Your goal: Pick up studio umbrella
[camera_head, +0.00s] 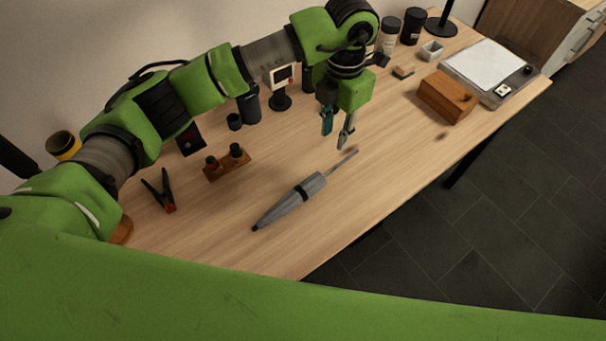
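The studio umbrella (288,203) lies folded on the wooden table, grey with a dark band around its middle. Its dark tip points to the lower left and its thin shaft to the upper right. My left gripper (336,138) points down above the table, close to the shaft end of the umbrella. Its two fingers are apart with nothing between them. Whether a finger touches the shaft cannot be told. My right gripper is not seen.
The table (400,145) also holds a clamp (164,192), a wooden block with dark knobs (227,163), a small screen on a stand (281,88), a wooden box (447,97) and a light panel (487,68). Bare tabletop lies right of the umbrella.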

